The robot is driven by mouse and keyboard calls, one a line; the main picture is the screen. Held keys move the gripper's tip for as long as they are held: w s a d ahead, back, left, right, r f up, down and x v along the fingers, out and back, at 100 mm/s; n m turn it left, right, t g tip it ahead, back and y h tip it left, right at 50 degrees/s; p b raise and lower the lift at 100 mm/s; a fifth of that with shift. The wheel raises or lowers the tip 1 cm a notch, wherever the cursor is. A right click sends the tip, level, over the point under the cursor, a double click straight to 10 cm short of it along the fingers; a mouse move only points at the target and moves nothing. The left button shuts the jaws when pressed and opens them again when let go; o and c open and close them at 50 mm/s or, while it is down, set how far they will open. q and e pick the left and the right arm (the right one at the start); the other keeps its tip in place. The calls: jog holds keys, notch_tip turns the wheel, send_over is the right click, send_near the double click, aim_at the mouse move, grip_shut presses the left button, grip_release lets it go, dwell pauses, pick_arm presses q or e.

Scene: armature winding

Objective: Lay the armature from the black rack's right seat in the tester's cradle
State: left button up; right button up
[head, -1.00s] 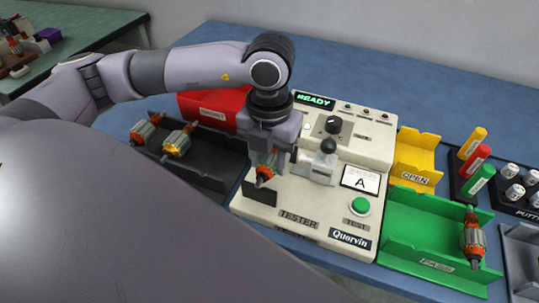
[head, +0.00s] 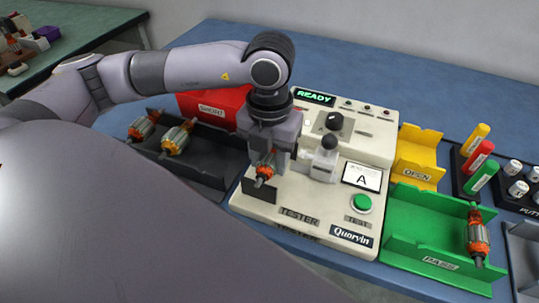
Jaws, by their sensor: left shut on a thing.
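My left gripper (head: 267,158) points down over the left part of the cream tester (head: 310,222). It is shut on an orange-and-grey armature (head: 265,168), low at the tester's cradle. The gripper hides most of the cradle, so I cannot tell whether the armature touches it. The black rack (head: 222,158) stands left of the tester. Two armatures, one at the far left (head: 142,127) and one beside it (head: 177,137), lie in its left part; its right part looks empty. The tester's screen (head: 314,97) reads READY. My right gripper is not in view.
A red SHORT bin (head: 212,107) stands behind the rack. Right of the tester are a yellow OPEN bin (head: 416,158) and a green PASS bin (head: 415,225) holding an armature (head: 477,238). Coloured markers and putty pots stand at the far right. The blue table behind is clear.

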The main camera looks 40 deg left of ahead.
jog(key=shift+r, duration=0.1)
pick_arm(q)
jog(key=o, duration=1.3)
jog(key=shift+c, duration=0.2)
notch_tip(320, 180, up, 7)
jog(key=shift+r, duration=0.1)
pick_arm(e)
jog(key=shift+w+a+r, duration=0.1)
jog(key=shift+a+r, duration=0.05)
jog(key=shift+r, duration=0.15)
